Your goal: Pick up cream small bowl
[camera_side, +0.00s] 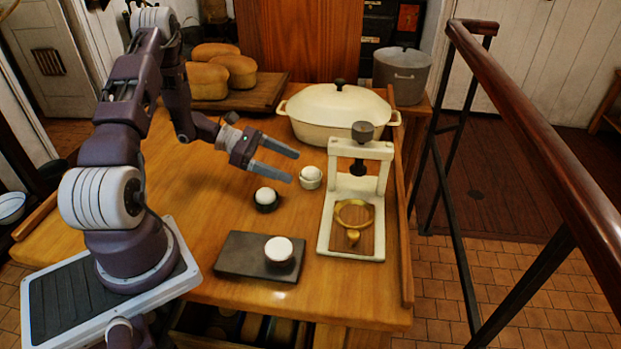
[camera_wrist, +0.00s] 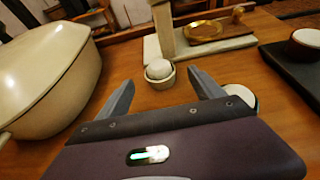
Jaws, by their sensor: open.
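The cream small bowl (camera_side: 310,184) stands on the wooden table with a white rounded thing in it. In the wrist view the bowl (camera_wrist: 160,84) lies ahead, between the fingertips in the picture. My gripper (camera_side: 293,166) is open and empty, just left of the bowl in the side view and above the table. Its two fingers also show in the wrist view (camera_wrist: 161,76). I cannot tell the exact gap to the bowl, and no contact shows.
A white press frame (camera_side: 326,222) stands right of the bowl, and a large cream lidded pot (camera_side: 335,108) behind it. A dark small bowl (camera_side: 266,207) with white contents sits in front. Another sits on a dark slab (camera_side: 236,257). Loaves (camera_side: 240,70) lie at the back left.

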